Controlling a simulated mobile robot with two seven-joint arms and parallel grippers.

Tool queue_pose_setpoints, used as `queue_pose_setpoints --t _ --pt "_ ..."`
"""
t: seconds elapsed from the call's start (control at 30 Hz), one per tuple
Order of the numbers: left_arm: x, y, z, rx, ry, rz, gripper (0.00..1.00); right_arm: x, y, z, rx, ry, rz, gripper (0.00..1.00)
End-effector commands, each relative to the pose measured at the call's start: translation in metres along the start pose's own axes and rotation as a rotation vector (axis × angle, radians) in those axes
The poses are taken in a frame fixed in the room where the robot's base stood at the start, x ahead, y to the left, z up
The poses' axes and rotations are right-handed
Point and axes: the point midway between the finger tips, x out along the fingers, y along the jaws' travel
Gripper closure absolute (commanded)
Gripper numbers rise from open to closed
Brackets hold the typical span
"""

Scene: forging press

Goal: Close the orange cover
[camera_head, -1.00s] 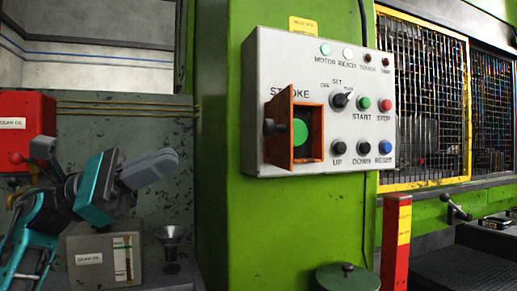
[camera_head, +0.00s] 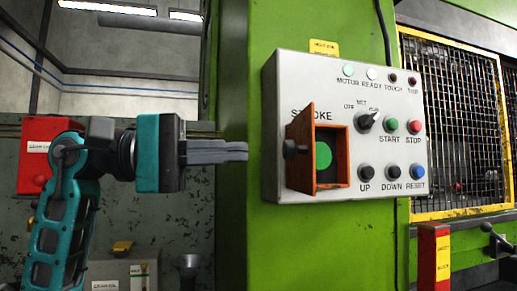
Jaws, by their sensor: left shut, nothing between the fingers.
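The orange cover (camera_head: 302,148) stands open on its left-hand hinge, swung out from the control panel (camera_head: 390,188). A dark knob (camera_head: 290,149) sticks out to the left from the cover. The orange frame (camera_head: 345,170) beside it is open, with a green button (camera_head: 323,155) inside. My left gripper (camera_head: 246,151) is shut and empty. It points right, level with the knob and a short gap to its left in the picture. How far it is in depth from the cover I cannot tell. My right gripper is not in view.
The panel sits on a green column (camera_head: 250,240) and carries a selector knob (camera_head: 367,121) and several buttons. A red box (camera_head: 40,150) is behind my left arm. A yellow-framed mesh guard (camera_head: 455,120) and a red post (camera_head: 433,255) stand at the right.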

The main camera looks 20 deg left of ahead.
Motion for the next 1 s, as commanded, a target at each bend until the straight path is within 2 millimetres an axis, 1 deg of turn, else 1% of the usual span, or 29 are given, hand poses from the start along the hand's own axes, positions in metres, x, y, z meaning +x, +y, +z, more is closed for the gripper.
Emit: queue_pose_setpoints --t 0.03,0.1,0.2,0.3,0.43,0.8,0.9,1.0 --pt "0.010 0.001 0.001 0.001 -0.004 0.001 1.00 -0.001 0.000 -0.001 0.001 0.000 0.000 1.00" --pt "0.021 0.001 0.001 0.000 -0.004 0.001 1.00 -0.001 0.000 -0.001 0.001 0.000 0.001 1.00" --pt "0.033 0.001 0.001 -0.001 -0.003 0.002 1.00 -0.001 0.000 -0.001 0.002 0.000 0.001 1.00" --pt "0.040 0.001 0.000 -0.001 -0.001 0.001 1.00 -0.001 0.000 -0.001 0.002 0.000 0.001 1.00" --pt "0.043 0.000 0.000 -0.001 0.000 0.001 1.00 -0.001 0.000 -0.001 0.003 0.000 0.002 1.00" --pt "0.044 0.000 0.000 -0.001 0.003 0.000 1.00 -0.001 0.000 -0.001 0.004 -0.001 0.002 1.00" --pt "0.048 0.000 0.001 0.001 0.012 -0.001 1.00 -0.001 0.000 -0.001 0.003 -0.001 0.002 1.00" --pt "0.056 0.000 0.003 0.002 0.031 -0.001 1.00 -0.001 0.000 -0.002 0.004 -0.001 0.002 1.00"
